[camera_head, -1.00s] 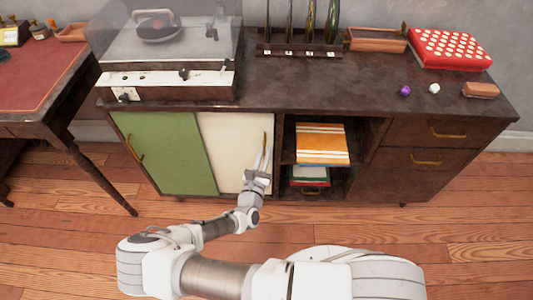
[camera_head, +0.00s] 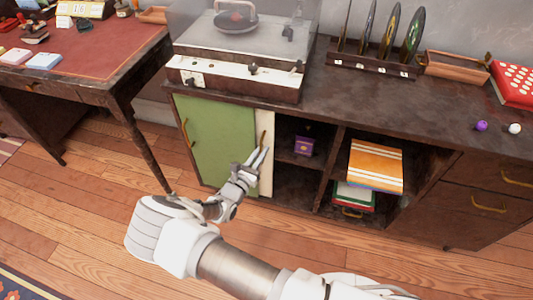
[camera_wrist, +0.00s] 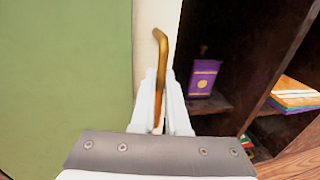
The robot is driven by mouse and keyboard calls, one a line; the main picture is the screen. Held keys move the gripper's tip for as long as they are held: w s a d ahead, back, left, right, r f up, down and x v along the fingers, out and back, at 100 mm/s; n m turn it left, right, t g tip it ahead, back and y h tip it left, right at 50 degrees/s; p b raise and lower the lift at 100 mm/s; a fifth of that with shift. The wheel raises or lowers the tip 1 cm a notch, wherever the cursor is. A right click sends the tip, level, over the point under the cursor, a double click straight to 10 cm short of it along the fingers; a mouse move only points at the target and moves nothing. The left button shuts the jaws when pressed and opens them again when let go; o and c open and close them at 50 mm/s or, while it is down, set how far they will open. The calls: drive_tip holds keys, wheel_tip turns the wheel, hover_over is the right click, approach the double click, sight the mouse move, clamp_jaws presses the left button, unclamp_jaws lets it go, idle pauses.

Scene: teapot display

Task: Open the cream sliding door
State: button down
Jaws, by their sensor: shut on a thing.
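The cream sliding door (camera_head: 266,177) shows as a narrow strip at the right edge of the green door (camera_head: 222,140). The rest of it is hidden behind the green door. Its brass handle (camera_head: 263,139) stands upright near its right edge. My gripper (camera_head: 262,158) is at the handle, with its fingers closed around the lower part. In the wrist view the brass handle (camera_wrist: 159,58) rises from between the fingertips of my gripper (camera_wrist: 159,85), and the cream door (camera_wrist: 147,52) is a strip behind it.
Right of the cream door is an open compartment with a purple box (camera_head: 304,146) on a shelf. Farther right, orange-striped books (camera_head: 375,165) lie in another compartment. A dark table (camera_head: 95,65) stands left of the cabinet. A record player (camera_head: 240,60) sits on top.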

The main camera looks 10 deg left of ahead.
idle(0.3)
drive_tip(key=c, duration=0.9)
unclamp_jaws()
drive_tip(key=shift+s, duration=0.1)
drive_tip(key=p+v, duration=0.3)
drive_tip(key=v, duration=1.4)
drive_tip(key=shift+s+a+p, duration=0.1)
drive_tip(key=shift+p, duration=0.2)
